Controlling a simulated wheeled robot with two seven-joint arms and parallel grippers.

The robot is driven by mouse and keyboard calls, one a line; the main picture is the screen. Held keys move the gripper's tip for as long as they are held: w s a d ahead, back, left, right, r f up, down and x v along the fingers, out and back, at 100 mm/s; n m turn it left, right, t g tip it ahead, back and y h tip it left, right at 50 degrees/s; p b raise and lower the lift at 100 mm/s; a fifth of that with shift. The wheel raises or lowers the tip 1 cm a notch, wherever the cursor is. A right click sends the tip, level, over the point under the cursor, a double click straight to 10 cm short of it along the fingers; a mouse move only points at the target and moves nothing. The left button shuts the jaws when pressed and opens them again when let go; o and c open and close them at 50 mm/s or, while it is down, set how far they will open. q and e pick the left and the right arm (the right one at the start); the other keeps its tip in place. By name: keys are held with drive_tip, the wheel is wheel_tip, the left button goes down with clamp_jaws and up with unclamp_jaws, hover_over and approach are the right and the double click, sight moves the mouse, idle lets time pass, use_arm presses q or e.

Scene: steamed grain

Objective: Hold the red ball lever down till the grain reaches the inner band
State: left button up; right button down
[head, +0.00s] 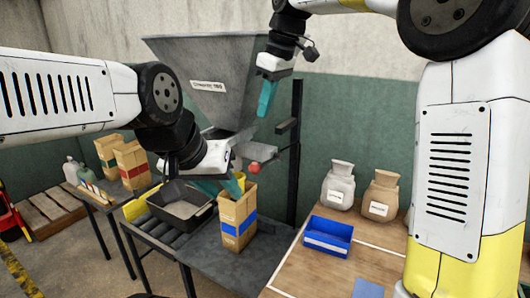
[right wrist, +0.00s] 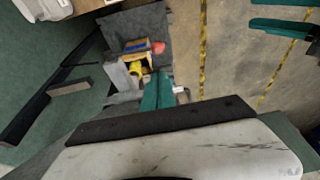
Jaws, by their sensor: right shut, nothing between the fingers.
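The red ball (head: 254,167) of the lever shows under the grey hopper (head: 205,75), beside the yellow spout (head: 240,179). It also shows in the right wrist view (right wrist: 158,47). A brown paper bag (head: 238,210) with a blue outer band stands upright below the spout. The grain and the inner band are hidden. My right gripper (head: 265,98) is shut and empty, in front of the hopper and above the red ball, apart from it. My left gripper (head: 218,187) has its teal fingers spread, near the bag's top left; I cannot tell whether it touches the bag.
A dark tray (head: 182,209) stands on the roller table left of the bag. A blue bin (head: 328,236) and two tied sacks (head: 339,185) (head: 380,196) are on the wooden table to the right. A dark post (head: 295,150) rises behind the lever.

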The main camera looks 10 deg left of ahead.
sight(256, 164)
drive_tip(key=x, duration=0.4)
drive_tip(key=d+x, duration=0.1)
drive_tip(key=x, duration=0.8)
drive_tip(key=shift+s+f, duration=0.1)
drive_tip(key=shift+f, duration=0.5)
drive_tip(key=shift+f, duration=0.1)
